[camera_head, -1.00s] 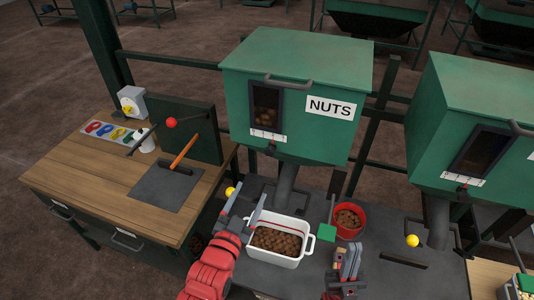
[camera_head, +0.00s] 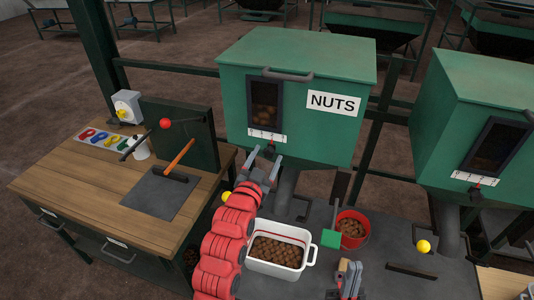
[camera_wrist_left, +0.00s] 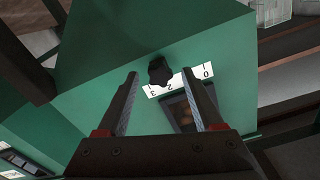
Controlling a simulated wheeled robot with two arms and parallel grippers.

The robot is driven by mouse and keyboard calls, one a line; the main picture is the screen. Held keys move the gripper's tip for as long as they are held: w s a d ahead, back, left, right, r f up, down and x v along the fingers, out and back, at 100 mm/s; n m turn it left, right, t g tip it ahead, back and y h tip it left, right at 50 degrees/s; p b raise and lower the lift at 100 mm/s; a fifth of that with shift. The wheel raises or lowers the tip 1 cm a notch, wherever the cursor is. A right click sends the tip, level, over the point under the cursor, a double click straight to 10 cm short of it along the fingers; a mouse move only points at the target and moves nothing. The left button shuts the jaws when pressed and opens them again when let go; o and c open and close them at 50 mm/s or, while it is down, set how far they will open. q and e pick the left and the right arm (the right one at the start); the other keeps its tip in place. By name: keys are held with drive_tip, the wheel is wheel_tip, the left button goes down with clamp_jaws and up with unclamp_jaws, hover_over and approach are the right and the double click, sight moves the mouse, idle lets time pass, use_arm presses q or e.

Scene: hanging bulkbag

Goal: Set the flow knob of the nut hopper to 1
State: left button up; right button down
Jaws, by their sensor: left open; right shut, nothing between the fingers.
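The nut hopper (camera_head: 300,90) is a green box labelled NUTS with a dark window. Below the window is a white scale plate (camera_head: 267,135). The dark flow knob (camera_wrist_left: 160,70) sits at the plate's edge in the left wrist view. The plate there shows upside-down numerals 3, 2 and 0. Which mark the knob points at cannot be told. My left gripper (camera_head: 264,161) is open just below the plate, and in its wrist view (camera_wrist_left: 160,80) the knob appears between and beyond the fingertips. My right gripper (camera_head: 348,274) is shut and empty at the bottom.
A second green hopper (camera_head: 475,100) is at the right. A wooden workbench (camera_head: 100,185) is at the left.

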use_arm(q)
drive_tip(key=shift+w+d, duration=0.15)
drive_tip(key=shift+w, duration=0.3)
clamp_jaws()
idle(1.2)
